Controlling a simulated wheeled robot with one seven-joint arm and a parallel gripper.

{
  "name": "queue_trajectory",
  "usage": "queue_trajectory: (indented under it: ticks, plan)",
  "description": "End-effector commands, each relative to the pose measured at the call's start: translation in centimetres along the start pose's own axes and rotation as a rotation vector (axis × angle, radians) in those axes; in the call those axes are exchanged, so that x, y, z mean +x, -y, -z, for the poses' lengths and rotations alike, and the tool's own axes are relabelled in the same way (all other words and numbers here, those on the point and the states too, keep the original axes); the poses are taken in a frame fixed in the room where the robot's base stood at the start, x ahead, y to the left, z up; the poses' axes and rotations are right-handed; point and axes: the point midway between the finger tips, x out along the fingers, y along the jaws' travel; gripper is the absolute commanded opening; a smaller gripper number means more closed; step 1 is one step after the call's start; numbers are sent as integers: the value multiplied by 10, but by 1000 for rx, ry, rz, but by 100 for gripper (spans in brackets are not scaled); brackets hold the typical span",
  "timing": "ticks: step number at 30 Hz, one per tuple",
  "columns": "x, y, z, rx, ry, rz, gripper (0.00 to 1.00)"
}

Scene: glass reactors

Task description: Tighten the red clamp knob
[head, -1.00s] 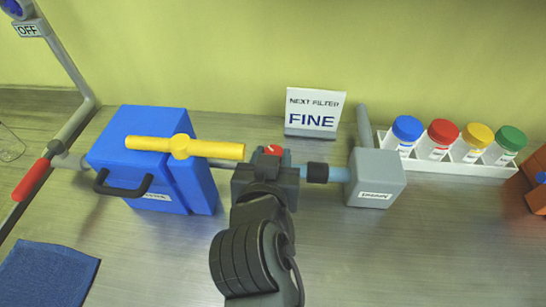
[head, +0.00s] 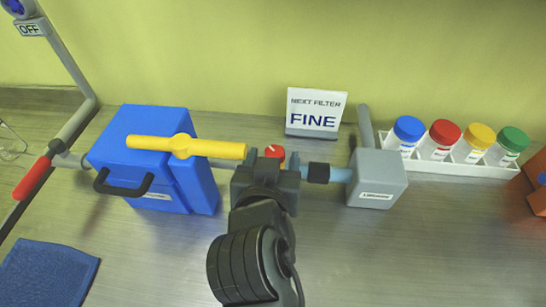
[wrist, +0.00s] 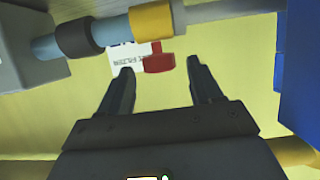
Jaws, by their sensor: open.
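The red clamp knob (head: 274,151) shows in the head view on the horizontal pipe line, just beyond my gripper (head: 265,178), which partly covers the line there. In the wrist view the red knob (wrist: 159,62) appears between and just past the two fingertips of my gripper (wrist: 160,68). The fingers are spread apart with nothing held. I cannot tell how far the knob lies from the tips in depth. A yellow collar (wrist: 152,20) sits on the pipe close by the knob. Part of the knob's mount is hidden behind my gripper.
A blue housing (head: 150,150) with a yellow lever (head: 215,150) stands left of the knob. A grey box (head: 376,180) is at right. A "NEXT FILTER FINE" sign (head: 315,108) and a rack (head: 475,166) of capped jars stand behind. A blue cloth (head: 45,270) lies front left.

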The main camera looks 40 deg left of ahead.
Motion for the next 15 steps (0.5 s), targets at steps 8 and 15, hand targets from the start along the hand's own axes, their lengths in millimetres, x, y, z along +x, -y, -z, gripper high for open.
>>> queue_trajectory:
  ticks: [8,15]
  plan:
    - [-45,0,-2,1,0,2,64]
    - [-68,0,-1,0,1,1,64]
